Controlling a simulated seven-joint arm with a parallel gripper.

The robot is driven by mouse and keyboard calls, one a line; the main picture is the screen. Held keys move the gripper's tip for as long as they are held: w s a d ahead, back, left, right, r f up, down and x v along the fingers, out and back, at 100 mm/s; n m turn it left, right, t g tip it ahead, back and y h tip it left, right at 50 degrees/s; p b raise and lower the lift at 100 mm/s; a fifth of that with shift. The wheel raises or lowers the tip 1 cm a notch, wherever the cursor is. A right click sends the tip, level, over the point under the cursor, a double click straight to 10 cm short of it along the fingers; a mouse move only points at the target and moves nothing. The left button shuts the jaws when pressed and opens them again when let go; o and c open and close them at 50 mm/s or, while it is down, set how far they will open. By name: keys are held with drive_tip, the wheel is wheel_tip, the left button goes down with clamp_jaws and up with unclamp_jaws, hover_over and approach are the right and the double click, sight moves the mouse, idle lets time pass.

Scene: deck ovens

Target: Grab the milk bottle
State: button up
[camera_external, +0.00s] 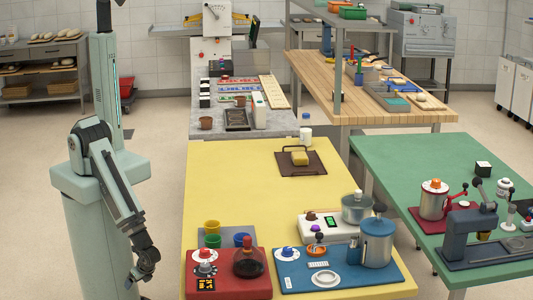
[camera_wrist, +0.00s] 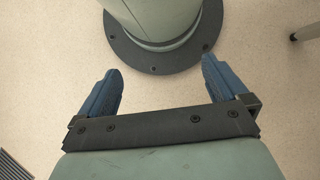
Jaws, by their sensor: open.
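A white bottle with a blue cap (camera_external: 305,134), which looks like the milk bottle, stands upright near the far right end of the yellow table (camera_external: 235,190). My gripper (camera_external: 137,277) hangs low beside the near left side of that table, pointing down and well apart from the bottle. In the wrist view my gripper (camera_wrist: 160,70) is open, with its two blue fingers wide apart and nothing between them. The bottle does not show in the wrist view.
A brown board with a yellow block (camera_external: 300,158) lies just in front of the bottle. The table's near end holds a red station (camera_external: 228,285), a blue station (camera_external: 300,281) and a metal pot (camera_external: 357,208). The table's middle left is clear.

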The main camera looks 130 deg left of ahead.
drive_tip(key=shift+c, duration=0.3)
drive_tip(key=c, duration=0.6)
